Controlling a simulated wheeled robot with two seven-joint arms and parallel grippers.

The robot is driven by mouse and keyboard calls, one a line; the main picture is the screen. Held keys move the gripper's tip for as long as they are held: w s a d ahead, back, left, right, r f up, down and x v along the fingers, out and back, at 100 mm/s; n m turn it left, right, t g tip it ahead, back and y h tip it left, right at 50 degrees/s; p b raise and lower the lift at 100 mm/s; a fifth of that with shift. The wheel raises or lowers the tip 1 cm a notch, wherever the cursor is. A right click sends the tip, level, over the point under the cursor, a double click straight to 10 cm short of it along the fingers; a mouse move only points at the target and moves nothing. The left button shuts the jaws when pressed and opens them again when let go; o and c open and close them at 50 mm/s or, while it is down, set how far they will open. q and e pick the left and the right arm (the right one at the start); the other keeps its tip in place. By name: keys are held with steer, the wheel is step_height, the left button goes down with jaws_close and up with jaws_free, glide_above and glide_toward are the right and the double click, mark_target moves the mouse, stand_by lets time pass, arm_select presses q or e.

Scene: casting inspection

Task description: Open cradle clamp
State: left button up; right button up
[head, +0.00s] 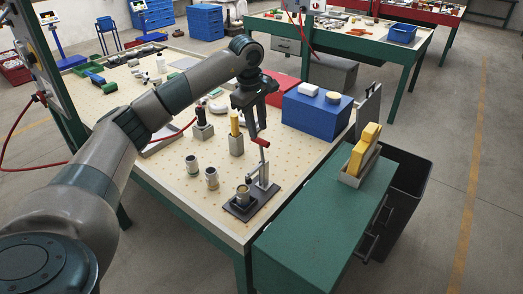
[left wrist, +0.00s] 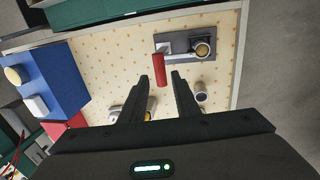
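The cradle clamp stands on a dark base plate (head: 238,211) at the table's near right corner, with its red handle (head: 262,143) raised on an upright lever. A metal cylindrical casting (head: 243,191) sits in the cradle beside the lever; its round top shows in the left wrist view (left wrist: 202,50). My left gripper (head: 253,128) points down just above the handle. In the left wrist view its two fingers (left wrist: 160,75) are apart, with the red handle (left wrist: 159,70) seen between their tips and a gap on each side. My right gripper is not in view.
Two similar cylinders (head: 211,178) stand left of the clamp. A yellow-handled tool in a block (head: 236,140) and a blue box (head: 315,112) are behind it. A green cabinet (head: 315,220) with a yellow item in a holder (head: 362,150) adjoins the table on the right.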

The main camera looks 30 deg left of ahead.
mark_target(261, 150)
arm_select(q)
steer(key=f+p, duration=0.1)
steer(key=f, duration=0.2)
steer(key=w+f+p, duration=0.1)
steer(key=f, duration=0.3)
steer(key=w+f+p, duration=0.1)
steer(key=f, duration=0.2)
steer(key=shift+d+f, duration=0.1)
steer(key=shift+f, duration=0.9)
steer(key=shift+c, duration=0.3)
jaws_close()
